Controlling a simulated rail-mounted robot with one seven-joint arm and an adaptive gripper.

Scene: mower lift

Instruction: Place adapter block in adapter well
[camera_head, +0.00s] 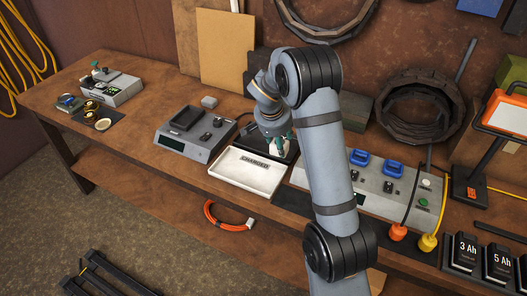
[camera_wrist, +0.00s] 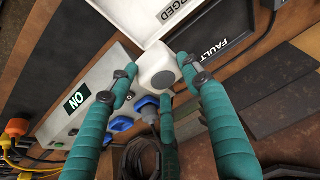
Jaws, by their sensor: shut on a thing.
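My gripper (camera_head: 278,143) has teal fingers and is shut on a white block, taken as the adapter block (camera_wrist: 157,72). In the head view the block (camera_head: 277,147) is small, below the fingers, over the black tray. I cannot tell whether it touches anything beneath. A grey device (camera_head: 192,132) with a dark recess stands left of the gripper; I cannot tell whether that recess is the adapter well.
A white tray labelled CHARGED (camera_head: 262,186) lies in front, beside a black FAULTY tray (camera_wrist: 212,42). A grey panel with blue plugs (camera_head: 376,187) stands right. Another device (camera_head: 120,93) is far left. A small grey block (camera_head: 209,102) lies behind. Bare bench shows left of centre.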

